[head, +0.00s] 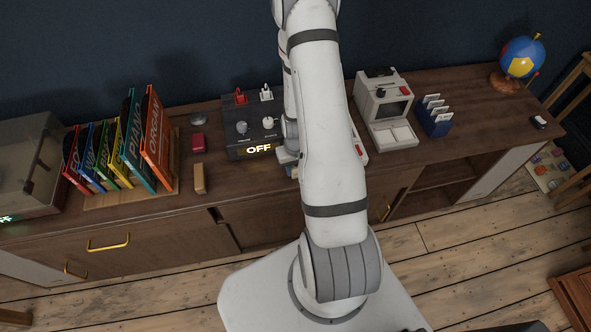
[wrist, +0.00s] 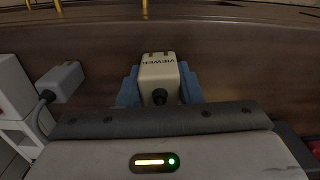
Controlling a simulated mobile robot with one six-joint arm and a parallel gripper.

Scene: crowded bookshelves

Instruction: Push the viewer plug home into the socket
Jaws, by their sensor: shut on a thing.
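The cream viewer plug (wrist: 158,72) is in the wrist view, with VIEWER upside down on its face and a dark round cable end towards the camera. My gripper (wrist: 160,90) is shut on it, with a blue finger on each side. In the head view, my gripper (head: 287,158) is low beside the dark box, mostly behind my arm, and the plug cannot be made out there. The dark box (head: 240,115) carries a lit OFF sign (head: 258,150), a red and a white fitting on top, and pale round fittings on its front. I cannot tell which socket is the viewer's.
A grey plug with a cable (wrist: 60,82) lies left in the wrist view. A cream viewer machine (head: 385,108) stands right of my arm, with a blue card holder (head: 434,117) beside it.

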